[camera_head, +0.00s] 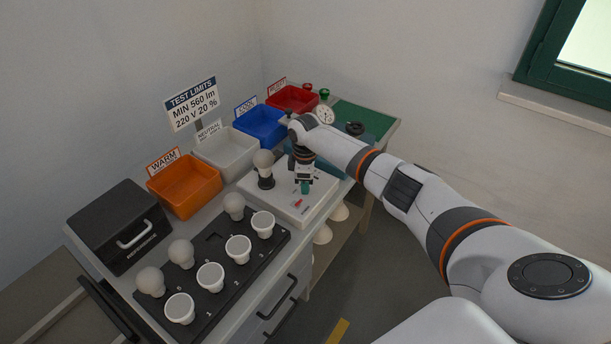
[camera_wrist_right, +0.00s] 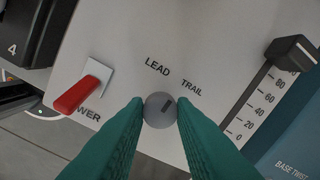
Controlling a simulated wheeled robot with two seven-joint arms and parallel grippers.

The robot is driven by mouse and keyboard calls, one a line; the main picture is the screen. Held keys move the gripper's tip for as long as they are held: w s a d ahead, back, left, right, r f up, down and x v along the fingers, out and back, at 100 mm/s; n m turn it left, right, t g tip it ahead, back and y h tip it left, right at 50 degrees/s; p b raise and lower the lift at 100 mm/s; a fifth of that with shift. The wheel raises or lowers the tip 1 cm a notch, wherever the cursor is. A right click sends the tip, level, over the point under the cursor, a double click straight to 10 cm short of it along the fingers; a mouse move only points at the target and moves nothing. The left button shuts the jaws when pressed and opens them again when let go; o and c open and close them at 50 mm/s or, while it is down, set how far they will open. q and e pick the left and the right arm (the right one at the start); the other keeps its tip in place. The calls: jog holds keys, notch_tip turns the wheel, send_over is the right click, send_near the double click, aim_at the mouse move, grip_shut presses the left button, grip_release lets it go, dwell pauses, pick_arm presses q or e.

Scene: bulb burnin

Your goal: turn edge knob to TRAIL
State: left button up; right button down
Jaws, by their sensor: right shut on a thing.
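The edge knob (camera_wrist_right: 157,116) is a small round grey knob on the white panel of the test unit (camera_head: 284,206). Its dark mark points up and right, roughly toward the printed word TRAIL (camera_wrist_right: 191,87); the word LEAD (camera_wrist_right: 157,65) is above the knob. My right gripper (camera_head: 305,188) reaches down over the front of the unit. In the right wrist view its two green fingers (camera_wrist_right: 159,106) are shut on the knob's sides. The knob is hidden in the head view. My left gripper is not in view.
A red power switch (camera_wrist_right: 78,96) is left of the knob, and a slider with a numbered scale (camera_wrist_right: 290,50) is right of it. A bulb (camera_head: 263,160) stands upright on the unit. A black tray (camera_head: 222,262) with bulbs and white cups is in front; orange, white, blue and red bins line the back.

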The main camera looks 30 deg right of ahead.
jog(key=m+p, duration=0.1)
jog(key=m, duration=0.2)
jog(key=shift+r+p, duration=0.1)
jog(key=shift+p, duration=0.3)
jog(key=shift+m+p, duration=0.45)
jog(key=shift+m, duration=0.65)
jog(key=shift+w, duration=0.1)
jog(key=c, duration=1.2)
grip_release()
notch_tip(320, 180, up, 12)
jog(key=b, duration=0.1)
jog(key=shift+a, duration=0.2)
